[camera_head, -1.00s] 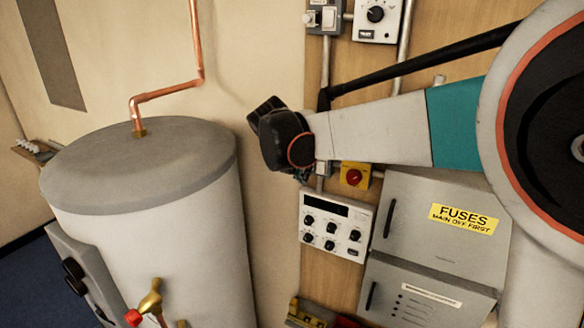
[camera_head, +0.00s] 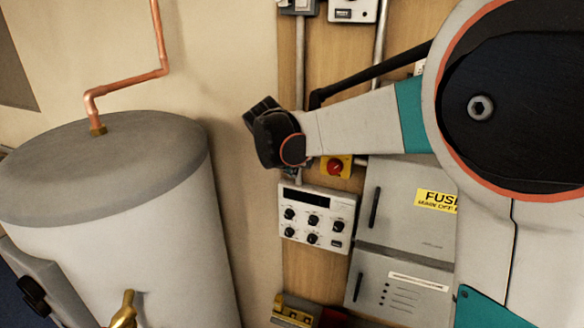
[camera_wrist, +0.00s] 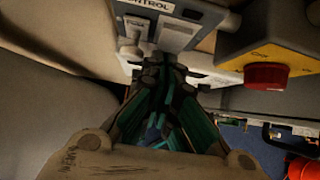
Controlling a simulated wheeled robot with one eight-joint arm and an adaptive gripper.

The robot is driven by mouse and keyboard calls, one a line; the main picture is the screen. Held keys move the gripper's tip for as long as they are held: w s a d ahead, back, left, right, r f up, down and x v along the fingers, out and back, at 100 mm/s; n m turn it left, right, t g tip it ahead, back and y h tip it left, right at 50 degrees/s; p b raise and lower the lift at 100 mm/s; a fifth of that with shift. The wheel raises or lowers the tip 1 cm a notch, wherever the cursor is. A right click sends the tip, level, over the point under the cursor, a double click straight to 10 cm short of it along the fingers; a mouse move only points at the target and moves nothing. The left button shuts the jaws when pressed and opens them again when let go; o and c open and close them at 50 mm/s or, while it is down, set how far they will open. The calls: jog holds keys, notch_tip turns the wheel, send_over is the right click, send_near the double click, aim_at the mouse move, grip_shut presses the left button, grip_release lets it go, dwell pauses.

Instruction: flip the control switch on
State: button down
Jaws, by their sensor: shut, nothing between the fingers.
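The control switch (camera_wrist: 133,27) is a pale toggle on a grey box at the top of the wrist view. The box's label (camera_wrist: 148,4) is partly cut off and ends in "NTROL". A pale plate (camera_wrist: 179,34) sits to the toggle's right. My gripper (camera_wrist: 165,72) is shut and empty, with its fingertips just below the box in the picture. I cannot tell whether they touch it. In the head view my dark wrist and arm stand in front of this part of the board, and the control switch does not show there.
A red button (camera_wrist: 267,76) on a yellow box (camera_wrist: 285,38) is close right of my gripper. A white control unit (camera_head: 318,217) and grey fuse cabinet (camera_head: 407,215) are below on the board. A hot water tank (camera_head: 105,200) with copper pipe (camera_head: 128,77) stands left.

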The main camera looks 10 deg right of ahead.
jog(key=shift+w+d+f+b, duration=0.2)
jog(key=shift+w+b, duration=0.1)
jog(key=shift+b, duration=0.15)
jog(key=shift+r, duration=0.15)
